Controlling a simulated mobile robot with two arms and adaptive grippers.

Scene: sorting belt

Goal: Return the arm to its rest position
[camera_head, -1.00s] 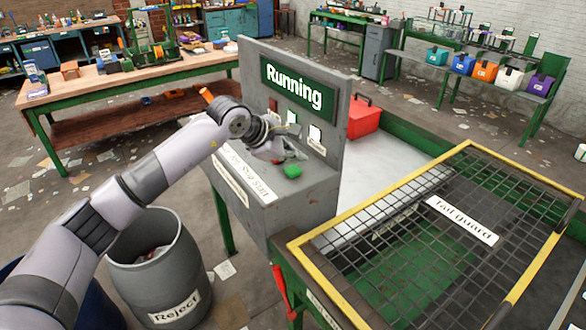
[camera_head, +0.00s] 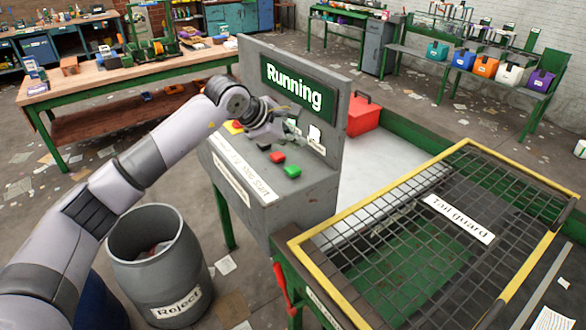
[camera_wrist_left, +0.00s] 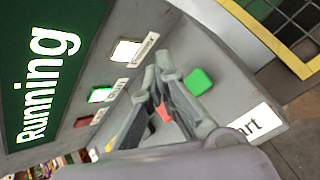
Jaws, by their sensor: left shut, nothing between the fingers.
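My left arm reaches in from the left in the head view. Its gripper (camera_head: 284,128) is shut and empty, above the sloped top of the grey control console (camera_head: 310,182). The green button (camera_head: 292,171) and the red button (camera_head: 277,157) show just below and in front of the gripper. In the left wrist view the shut fingers (camera_wrist_left: 166,72) point across the console, beside the green button (camera_wrist_left: 199,82). The red button (camera_wrist_left: 163,113) shows partly between the finger links. The console's display (camera_head: 297,85) reads "Running". My right gripper is not in view.
A grey "Reject" bin (camera_head: 160,265) stands below my forearm. The yellow-framed tail guard mesh (camera_head: 400,230) lies to the right of the console. A red toolbox (camera_head: 364,116) sits behind the console. A wooden workbench (camera_head: 120,78) stands at the back left.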

